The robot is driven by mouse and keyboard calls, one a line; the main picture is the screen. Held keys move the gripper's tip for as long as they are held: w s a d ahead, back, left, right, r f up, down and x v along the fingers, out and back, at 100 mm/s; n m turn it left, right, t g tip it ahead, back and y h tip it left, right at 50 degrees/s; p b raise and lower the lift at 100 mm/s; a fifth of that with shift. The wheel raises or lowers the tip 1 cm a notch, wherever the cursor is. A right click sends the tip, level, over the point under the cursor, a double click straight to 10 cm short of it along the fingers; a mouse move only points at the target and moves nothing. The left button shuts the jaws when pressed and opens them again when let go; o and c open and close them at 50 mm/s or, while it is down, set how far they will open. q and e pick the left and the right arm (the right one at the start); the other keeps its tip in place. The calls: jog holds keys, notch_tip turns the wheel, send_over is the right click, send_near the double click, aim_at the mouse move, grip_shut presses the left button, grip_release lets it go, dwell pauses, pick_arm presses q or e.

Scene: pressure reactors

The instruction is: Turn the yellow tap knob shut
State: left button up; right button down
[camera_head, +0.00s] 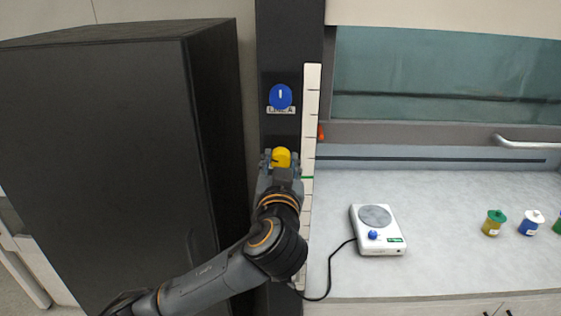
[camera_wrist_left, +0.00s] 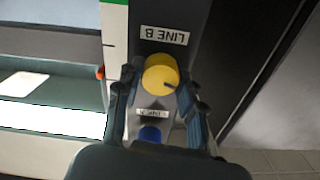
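The yellow tap knob (camera_head: 281,156) is on a dark vertical column (camera_head: 291,45), below a blue knob (camera_head: 280,96). It also shows in the left wrist view (camera_wrist_left: 160,73), with a short dark mark at its lower right and an upside-down "LINE B" label (camera_wrist_left: 164,35) above it. My left gripper (camera_head: 281,162) is at the yellow knob. In the left wrist view its fingers (camera_wrist_left: 160,85) stand apart, one on each side of the knob. Whether they touch it is unclear. My right gripper is not in view.
A white strip with black marks (camera_head: 311,110) runs beside the column. A large black cabinet (camera_head: 100,150) stands left. On the grey bench (camera_head: 450,260) at right are a white hotplate (camera_head: 378,229) with a cable and several small jars (camera_head: 493,222).

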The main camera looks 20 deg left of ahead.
pick_arm(q)
jog(key=shift+c, duration=0.9)
jog(key=shift+m, duration=0.8)
jog(key=m, duration=0.8)
jog(key=shift+m, duration=0.4)
jog(key=shift+d+f+m, duration=0.1)
jog(key=shift+m, duration=1.8)
